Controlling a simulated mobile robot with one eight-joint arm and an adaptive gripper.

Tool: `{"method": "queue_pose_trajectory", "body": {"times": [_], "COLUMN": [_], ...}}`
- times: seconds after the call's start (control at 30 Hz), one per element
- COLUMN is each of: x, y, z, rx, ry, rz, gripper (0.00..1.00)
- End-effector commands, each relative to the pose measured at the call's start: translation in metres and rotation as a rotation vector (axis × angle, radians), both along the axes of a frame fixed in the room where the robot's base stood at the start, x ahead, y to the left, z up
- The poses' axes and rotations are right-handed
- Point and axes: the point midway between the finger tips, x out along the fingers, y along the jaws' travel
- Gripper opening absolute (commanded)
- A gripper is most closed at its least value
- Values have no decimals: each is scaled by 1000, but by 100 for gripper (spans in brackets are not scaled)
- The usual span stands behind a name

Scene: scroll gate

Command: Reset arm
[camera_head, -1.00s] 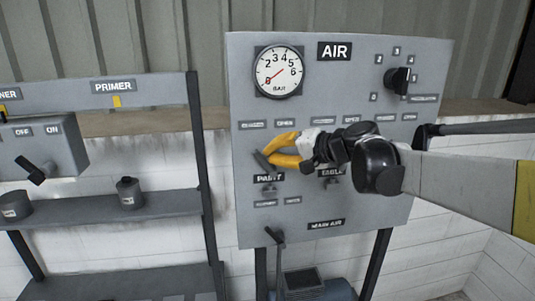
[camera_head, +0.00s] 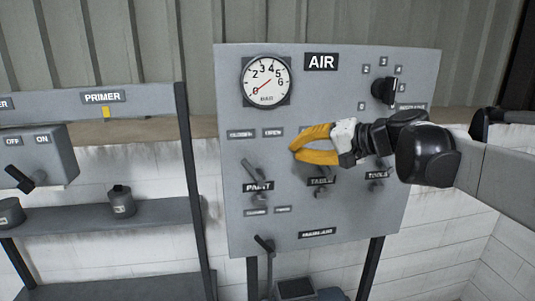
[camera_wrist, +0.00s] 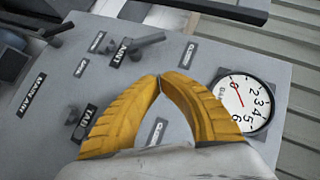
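My gripper (camera_head: 293,148) has yellow fingers and is in front of the grey AIR panel (camera_head: 237,215), right of the PAINT lever (camera_head: 251,171). In the wrist view the fingertips (camera_wrist: 160,79) meet with nothing between them. The PAINT lever shows clear of the fingers in the wrist view (camera_wrist: 145,41), its handle tilted up and left in the head view. The TABLE valve (camera_head: 320,191) is below my gripper. My arm reaches in from the right and covers part of the panel's label row.
The gauge (camera_head: 266,81) reads near the low end of its scale. A black selector knob (camera_head: 384,90) sits at upper right. A PRIMER rack (camera_head: 105,97) with a switch box and cups stands at left.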

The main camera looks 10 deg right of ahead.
Motion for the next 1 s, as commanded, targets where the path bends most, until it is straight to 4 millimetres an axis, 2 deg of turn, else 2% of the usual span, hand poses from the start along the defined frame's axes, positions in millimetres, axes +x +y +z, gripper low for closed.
{"method": "queue_pose_trajectory", "body": {"times": [0.43, 0.5, 0.57, 0.67, 0.83, 1.0], "x": [-6, -8, -14, -35, -93, -153], "y": [-5, -3, 1, 14, 35, 38], "z": [4, -2, -17, -66, -193, -317], "rx": [0, -6, -26, -97, -309, -546], "ry": [0, 3, 13, 46, 120, 164], "rz": [0, 2, 6, 18, 45, 65], "gripper": [0, 0, 0, 0, 0, 0]}}
